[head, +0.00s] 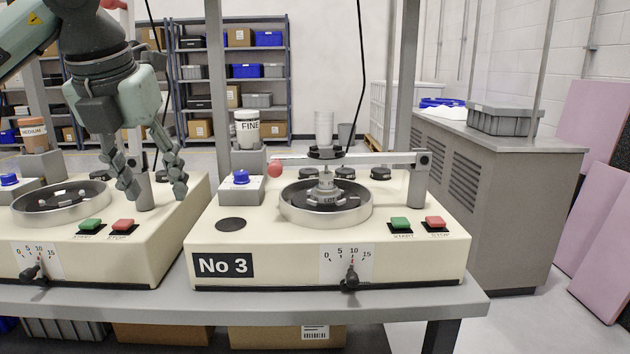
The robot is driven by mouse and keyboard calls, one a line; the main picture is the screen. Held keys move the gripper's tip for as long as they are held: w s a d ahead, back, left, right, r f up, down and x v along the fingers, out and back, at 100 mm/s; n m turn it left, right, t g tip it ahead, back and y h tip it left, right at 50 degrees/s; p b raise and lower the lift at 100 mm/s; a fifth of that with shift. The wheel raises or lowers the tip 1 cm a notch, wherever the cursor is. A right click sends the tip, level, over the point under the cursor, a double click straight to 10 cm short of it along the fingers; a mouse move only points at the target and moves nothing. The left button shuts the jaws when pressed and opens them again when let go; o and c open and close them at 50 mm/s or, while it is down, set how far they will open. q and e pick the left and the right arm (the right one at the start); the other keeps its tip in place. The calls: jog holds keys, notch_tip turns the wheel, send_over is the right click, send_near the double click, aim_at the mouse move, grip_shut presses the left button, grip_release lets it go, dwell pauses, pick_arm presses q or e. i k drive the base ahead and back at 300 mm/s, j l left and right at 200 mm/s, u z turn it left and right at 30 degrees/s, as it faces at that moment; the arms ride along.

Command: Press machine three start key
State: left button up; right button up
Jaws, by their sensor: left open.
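Machine three (290,265) is a cream box labelled "No 3" on the grey bench, right of the picture's middle. Its green start key (400,224) sits on the top at the front right, with the red stop key (435,222) just to its right. My left gripper (156,199) hangs from the upper left with its fingers pointing down and apart, empty. It is above the neighbouring machine's right part, well to the left of the start key. My right gripper is not in view.
The neighbouring machine (160,255) at left has its own green key (90,224) and red key (122,224). On machine three, a round turntable (326,215), a lever with a red knob (275,169) and a blue-button box (241,187) stand left of the keys. A grey post rises behind.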

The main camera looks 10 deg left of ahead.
aim_at(399, 223)
jog(key=k, duration=1)
